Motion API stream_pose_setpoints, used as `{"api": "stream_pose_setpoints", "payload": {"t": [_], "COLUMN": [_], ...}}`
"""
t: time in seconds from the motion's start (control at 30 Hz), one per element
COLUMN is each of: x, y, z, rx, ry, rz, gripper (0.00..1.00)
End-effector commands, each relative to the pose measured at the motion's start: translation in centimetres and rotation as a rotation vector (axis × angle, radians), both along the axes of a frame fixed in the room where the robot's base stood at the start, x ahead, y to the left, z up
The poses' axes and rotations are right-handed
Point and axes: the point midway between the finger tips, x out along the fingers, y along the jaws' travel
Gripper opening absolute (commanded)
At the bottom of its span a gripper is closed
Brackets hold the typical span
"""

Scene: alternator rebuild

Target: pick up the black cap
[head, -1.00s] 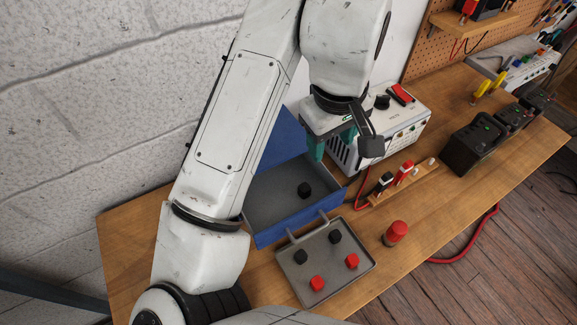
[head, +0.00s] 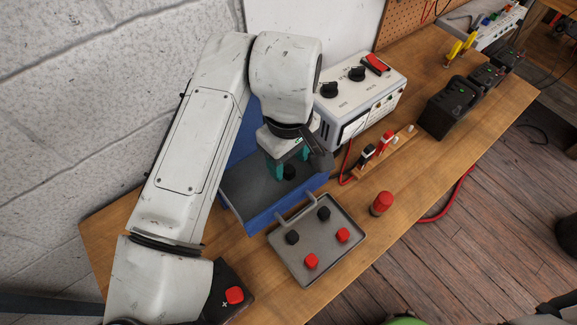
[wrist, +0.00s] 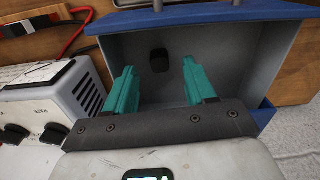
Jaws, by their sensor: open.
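A black cap (head: 289,173) lies on the grey floor of the open blue bin (head: 262,221). My gripper (head: 286,164) points down into the bin, with its teal fingers open and the cap between or just below them in the head view. In the wrist view the cap (wrist: 159,61) shows in the gap between the two fingertips, clear of both. I cannot tell how much height is left between fingertips and cap. Two more black caps (head: 292,238) (head: 323,214) lie on the grey tray (head: 296,270).
The tray also holds two red caps (head: 343,235) (head: 311,261). A red cylinder (head: 381,203) stands right of it. A white tester box (head: 362,99) and a wooden strip with plugs (head: 372,166) stand close right of the bin. The bin's walls surround the cap.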

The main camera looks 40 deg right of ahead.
Motion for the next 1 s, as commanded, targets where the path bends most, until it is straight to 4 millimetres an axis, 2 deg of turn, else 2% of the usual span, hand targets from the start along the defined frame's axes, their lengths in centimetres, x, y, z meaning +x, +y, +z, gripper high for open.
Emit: {"api": "stream_pose_setpoints", "payload": {"t": [0.2,0.43,0.9,1.0], "x": [0.0,0.0,0.0,0.0], "y": [0.0,0.0,0.0,0.0], "z": [-2.0,-2.2,-2.1,-2.1], "rx": [0.000,-0.001,-0.001,-0.001], "ry": [0.000,-0.001,-0.001,-0.001], "rz": [0.001,0.000,0.000,0.000], "gripper": [0.55,0.55,0.11,0.10]}}
